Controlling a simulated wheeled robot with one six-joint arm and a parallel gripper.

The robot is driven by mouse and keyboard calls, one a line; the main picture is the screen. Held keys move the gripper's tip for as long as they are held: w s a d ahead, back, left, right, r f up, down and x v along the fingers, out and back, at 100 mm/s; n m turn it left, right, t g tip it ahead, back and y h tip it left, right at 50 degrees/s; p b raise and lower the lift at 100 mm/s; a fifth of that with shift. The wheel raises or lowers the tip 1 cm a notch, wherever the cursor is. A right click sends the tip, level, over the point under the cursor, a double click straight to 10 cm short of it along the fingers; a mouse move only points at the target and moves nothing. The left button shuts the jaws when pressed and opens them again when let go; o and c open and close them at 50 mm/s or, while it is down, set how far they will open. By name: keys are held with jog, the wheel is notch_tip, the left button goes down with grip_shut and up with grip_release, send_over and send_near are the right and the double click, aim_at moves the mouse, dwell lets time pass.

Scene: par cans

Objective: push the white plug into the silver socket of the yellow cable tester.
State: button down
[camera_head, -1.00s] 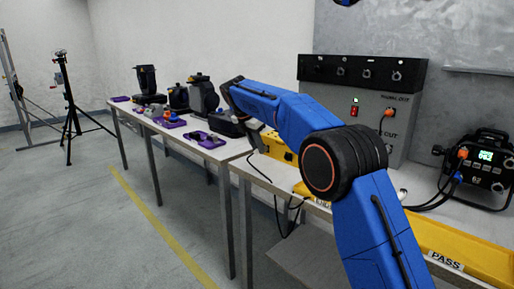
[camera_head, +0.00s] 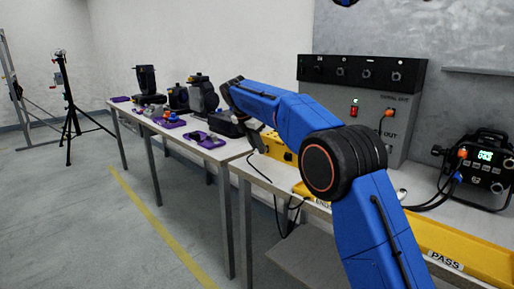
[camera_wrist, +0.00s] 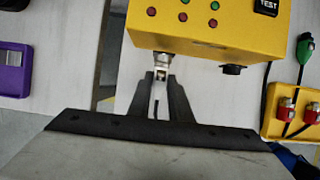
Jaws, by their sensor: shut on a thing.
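The yellow cable tester (camera_wrist: 215,30) fills the top of the wrist view, with red and green lights and a TEST label. It also shows in the head view (camera_head: 278,147), partly behind my arm. Its silver socket (camera_wrist: 162,58) sticks out of the near face. My gripper (camera_wrist: 160,78) is right in front of the socket, its two black fingers shut on the white plug (camera_wrist: 160,74). The plug is in line with the socket and its front meets it or nearly so. I cannot tell how deep it sits. The fingers hide its sides.
A dark round connector (camera_wrist: 232,69) juts from the tester beside the socket. A yellow holder (camera_wrist: 290,110) with red connectors is at the right. A purple tray (camera_wrist: 14,70) lies at the left. A yellow PASS bin (camera_head: 470,250) stands at the bench's front right.

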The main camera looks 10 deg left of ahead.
jog(key=shift+w+d, duration=0.4)
jog(key=shift+w, duration=0.15)
dwell(0.5)
jog(key=c, duration=1.5)
grip_release()
jog(key=shift+c, duration=0.2)
jog(key=v, duration=1.7)
jog(key=shift+s+a+r, duration=0.1)
jog(key=shift+s, duration=0.05)
